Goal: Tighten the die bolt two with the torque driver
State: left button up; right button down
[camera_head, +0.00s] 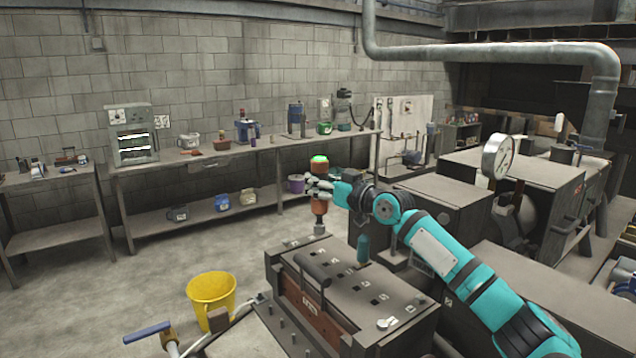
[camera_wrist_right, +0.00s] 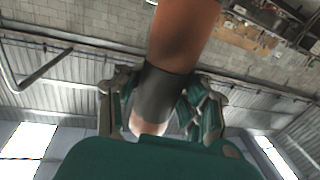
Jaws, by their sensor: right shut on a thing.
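The torque driver (camera_head: 320,207) is orange with a green cap and a grey socket end pointing down. It is upright in my right gripper (camera_head: 319,188), which is shut around its upper body. The socket end shows just above the far edge of the die block (camera_head: 345,285); I cannot tell whether it touches anything. In the right wrist view the driver (camera_wrist_right: 183,35) runs between the fingers, with a dark grey band (camera_wrist_right: 163,95). The block's dark top carries several small marked spots and a bar. Which bolt is number two cannot be told. My left gripper is out of view.
A yellow bucket (camera_head: 211,292) stands on the floor left of the block. A blue-handled valve (camera_head: 148,332) is at the front left. A pressure gauge (camera_head: 498,155) rises from machinery at right. A workbench (camera_head: 240,155) lines the back wall; floor between is clear.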

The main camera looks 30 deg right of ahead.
aim_at(326, 162)
jog(key=shift+f+b, duration=0.3)
dwell(0.5)
dwell(0.9)
jog(key=shift+s+f+b, duration=0.1)
jog(key=shift+f+b, duration=0.1)
jog(key=shift+b, duration=0.15)
jog(key=shift+r, duration=0.15)
jog(key=shift+r+p, duration=0.8)
jog(key=shift+r, duration=0.2)
jog(key=shift+r+p, duration=1.4)
jog(key=shift+r, duration=0.7)
